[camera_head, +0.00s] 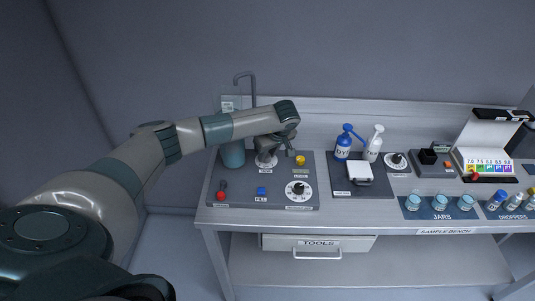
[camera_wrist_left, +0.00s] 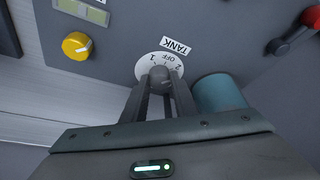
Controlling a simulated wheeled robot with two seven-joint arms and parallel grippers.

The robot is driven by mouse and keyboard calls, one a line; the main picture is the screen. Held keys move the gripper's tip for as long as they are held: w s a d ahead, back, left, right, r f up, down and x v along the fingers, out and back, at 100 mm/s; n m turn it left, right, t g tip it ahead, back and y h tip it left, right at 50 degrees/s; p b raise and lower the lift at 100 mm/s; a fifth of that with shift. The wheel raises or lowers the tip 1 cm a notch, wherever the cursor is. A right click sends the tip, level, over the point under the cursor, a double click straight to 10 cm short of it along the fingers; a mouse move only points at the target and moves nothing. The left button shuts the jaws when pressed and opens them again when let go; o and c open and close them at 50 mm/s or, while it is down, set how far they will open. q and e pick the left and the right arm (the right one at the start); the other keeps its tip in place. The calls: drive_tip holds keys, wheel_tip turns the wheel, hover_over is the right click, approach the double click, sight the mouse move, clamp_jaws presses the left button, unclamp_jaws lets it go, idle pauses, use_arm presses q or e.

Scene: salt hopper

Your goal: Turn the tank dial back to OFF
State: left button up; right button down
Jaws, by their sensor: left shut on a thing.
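The tank dial (camera_wrist_left: 160,74) has a grey knob on a round white plate marked 1, OFF and 2, with a TANK label (camera_wrist_left: 175,46) beside it. My left gripper (camera_wrist_left: 160,90) is shut on the knob, one finger on each side. The fingers hide part of the plate, and I cannot tell which mark the knob points to. In the head view my left arm reaches over the panel from the left. Its gripper (camera_head: 268,152) is at the dial plate (camera_head: 266,161), largely covering the knob. My right gripper is not in view.
The grey panel (camera_head: 226,184) also carries a yellow knob (camera_head: 300,160), a blue FILL button (camera_head: 262,191), a red-ended lever (camera_head: 221,195) and another white dial (camera_head: 298,192). A teal cylinder (camera_wrist_left: 220,95) stands close beside the fingers. Bottles (camera_head: 343,148) and jars (camera_head: 440,202) stand farther right.

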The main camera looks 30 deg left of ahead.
use_arm(q)
drive_tip(key=shift+f+n+b, duration=0.15)
drive_tip(key=shift+n+b, duration=0.55)
drive_tip(key=shift+b, duration=0.3)
drive_tip(key=n+b, duration=0.1)
drive_tip(key=n+g+b, duration=0.1)
drive_tip(key=b, duration=0.1)
drive_tip(key=n+b, duration=0.1)
drive_tip(key=shift+w+n+g+y, duration=0.25)
drive_tip(key=shift+n+g+y, duration=0.05)
drive_tip(key=shift+n+g, duration=0.1)
drive_tip(key=shift+n+g+b, duration=0.5)
drive_tip(key=shift+n+b, duration=0.6)
drive_tip(key=shift+b, duration=0.05)
drive_tip(key=shift+n+b, duration=0.5)
drive_tip(key=shift+n, duration=0.3)
drive_tip(key=shift+r+g, duration=0.2)
drive_tip(key=shift+g, duration=0.1)
drive_tip(key=shift+w, duration=0.1)
drive_tip(key=o, duration=1.1)
drive_tip(key=shift+c, duration=0.2)
